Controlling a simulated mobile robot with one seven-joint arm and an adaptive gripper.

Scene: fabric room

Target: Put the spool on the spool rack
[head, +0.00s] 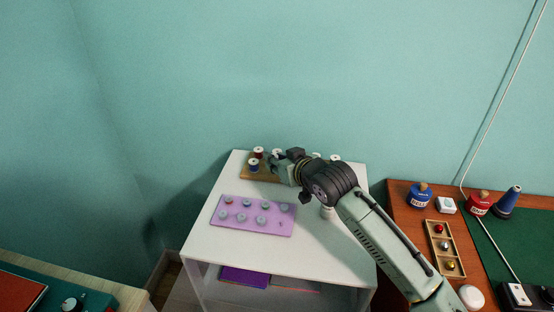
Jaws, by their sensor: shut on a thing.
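The spool rack (247,176) is a brown wooden board at the back of the white table. A dark red spool (258,152) and a blue spool (253,165) stand at its left end. My gripper (275,161) is over the rack, just right of these two, and is shut on a spool. A small pale top (277,153) shows at the fingers and seems to be the held spool; the rest of it is hidden. I cannot tell whether it touches the rack. White spool tops (334,158) show behind my arm at the rack's right end.
A purple tray (228,233) with several grey bobbins lies on the white table (215,258) in front of the rack. A pale spool-like object (326,212) stands under my arm. A brown desk (405,197) with jars and a green mat is at right.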

